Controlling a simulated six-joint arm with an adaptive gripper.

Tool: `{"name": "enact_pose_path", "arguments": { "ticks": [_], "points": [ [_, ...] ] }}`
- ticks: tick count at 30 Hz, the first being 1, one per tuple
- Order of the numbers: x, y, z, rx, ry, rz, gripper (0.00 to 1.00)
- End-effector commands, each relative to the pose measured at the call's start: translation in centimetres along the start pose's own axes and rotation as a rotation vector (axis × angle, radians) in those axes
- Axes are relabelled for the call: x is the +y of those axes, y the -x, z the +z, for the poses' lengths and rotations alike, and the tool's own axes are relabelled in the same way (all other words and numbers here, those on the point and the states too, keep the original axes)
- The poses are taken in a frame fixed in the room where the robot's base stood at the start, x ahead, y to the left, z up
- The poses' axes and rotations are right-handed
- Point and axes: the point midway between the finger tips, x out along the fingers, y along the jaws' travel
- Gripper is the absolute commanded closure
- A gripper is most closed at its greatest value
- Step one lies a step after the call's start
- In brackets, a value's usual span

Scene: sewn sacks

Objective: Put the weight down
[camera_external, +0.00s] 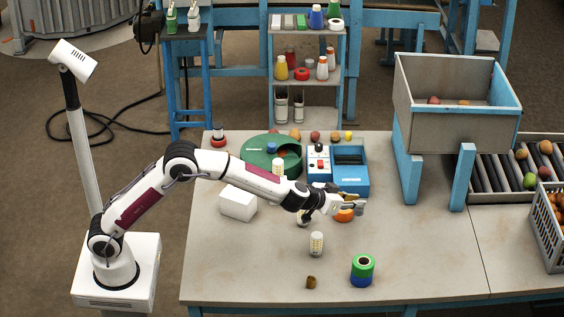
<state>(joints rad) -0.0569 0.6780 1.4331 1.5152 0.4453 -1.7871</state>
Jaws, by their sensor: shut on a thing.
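My gripper (356,204) is at the end of the outstretched arm, over the middle of the table. It is shut on a small brownish-gold thing (349,198), which looks like the weight. The fingers hide much of it, and I cannot tell how high it is above the table. An orange round thing (344,214) shows just below the fingers. A small brown piece (311,282) stands apart near the table's front edge.
A green round tray (252,148), a blue box device (350,178) and a white block (238,203) lie behind. A raised hopper (445,128) stands right. The table's right front is clear.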

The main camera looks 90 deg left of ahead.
Motion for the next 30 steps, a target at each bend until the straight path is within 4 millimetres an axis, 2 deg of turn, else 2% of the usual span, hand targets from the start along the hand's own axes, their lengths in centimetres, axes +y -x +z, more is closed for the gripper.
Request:
{"name": "enact_pose_path", "arguments": {
  "ticks": [1,3,9,23,30],
  "points": [
    [1.3,0.6,0.4,0.001,-0.003,0.003,1.00],
    [2.6,1.1,0.9,0.003,-0.004,0.004,1.00],
    [4.8,2.3,1.7,0.006,-0.008,0.004,1.00],
    [5.2,2.5,1.9,0.007,-0.008,0.003,1.00],
    [5.2,1.8,3.1,0.006,-0.010,0.002,1.00]
  ]
}}
